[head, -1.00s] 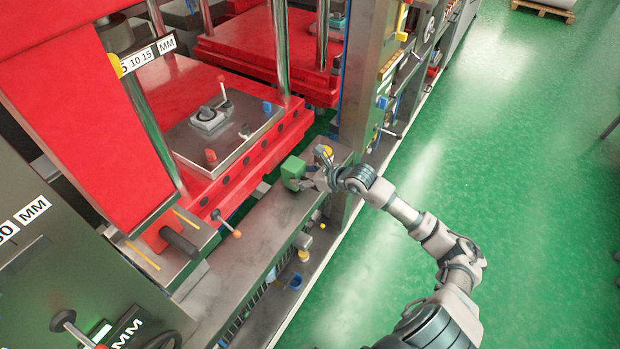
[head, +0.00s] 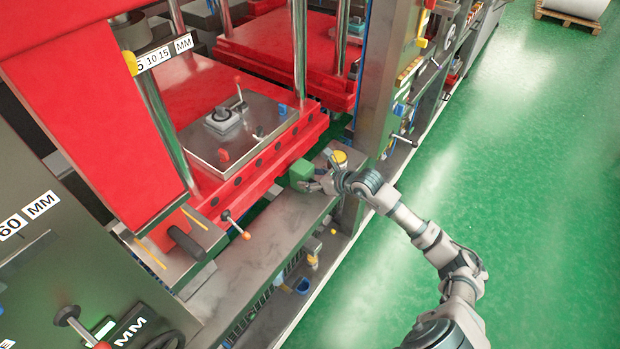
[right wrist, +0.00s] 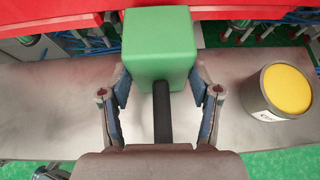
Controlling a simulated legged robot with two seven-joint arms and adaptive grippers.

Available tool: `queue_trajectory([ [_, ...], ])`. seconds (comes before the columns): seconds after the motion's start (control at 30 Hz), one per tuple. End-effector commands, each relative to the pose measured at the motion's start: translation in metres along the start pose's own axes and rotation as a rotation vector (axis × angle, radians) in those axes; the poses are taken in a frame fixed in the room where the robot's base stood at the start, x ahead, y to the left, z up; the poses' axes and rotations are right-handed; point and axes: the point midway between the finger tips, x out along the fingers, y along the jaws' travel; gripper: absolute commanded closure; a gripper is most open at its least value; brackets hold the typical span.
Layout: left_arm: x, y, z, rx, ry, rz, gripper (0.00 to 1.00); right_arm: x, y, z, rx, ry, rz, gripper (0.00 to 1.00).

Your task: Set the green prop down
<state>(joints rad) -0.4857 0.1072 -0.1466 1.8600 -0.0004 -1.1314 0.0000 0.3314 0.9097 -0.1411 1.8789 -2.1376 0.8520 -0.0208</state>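The green prop (head: 300,173) is a block with a dark rod on its near side. It is at the far edge of the grey metal ledge (head: 262,232), below the red press. My right gripper (head: 317,183) is at the block's right side in the head view. In the right wrist view, the block (right wrist: 160,48) sits between the two fingers of my right gripper (right wrist: 160,80), which lie against its sides. I cannot tell whether its underside touches the ledge. My left gripper is not in view.
A yellow-topped can (head: 339,158) stands on the ledge right beside my right gripper; it also shows in the right wrist view (right wrist: 287,90). The red press platen (head: 262,160) borders the ledge. A lever with an orange knob (head: 238,228) sticks out nearer. The ledge's near stretch is clear.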

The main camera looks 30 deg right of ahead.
Motion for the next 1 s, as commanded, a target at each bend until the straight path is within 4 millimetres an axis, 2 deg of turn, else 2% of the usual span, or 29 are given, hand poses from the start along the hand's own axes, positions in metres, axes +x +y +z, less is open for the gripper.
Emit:
queue_trajectory([
  [0.03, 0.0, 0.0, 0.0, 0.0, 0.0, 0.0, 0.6, -0.001, -0.001, 0.002, -0.001, -0.005, -0.001, 0.25],
  [0.1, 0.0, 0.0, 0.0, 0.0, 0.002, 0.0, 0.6, -0.001, -0.001, 0.002, -0.001, -0.004, -0.001, 0.09],
  [0.4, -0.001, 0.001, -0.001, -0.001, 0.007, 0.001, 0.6, 0.001, 0.003, -0.001, -0.002, 0.006, 0.0, 0.09],
  [0.53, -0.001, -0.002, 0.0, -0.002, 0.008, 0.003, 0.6, -0.006, 0.002, 0.0, -0.002, 0.005, -0.002, 0.09],
  [1.0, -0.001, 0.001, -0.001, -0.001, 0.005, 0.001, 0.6, -0.092, -0.004, -0.004, 0.001, 0.005, 0.002, 0.09],
])
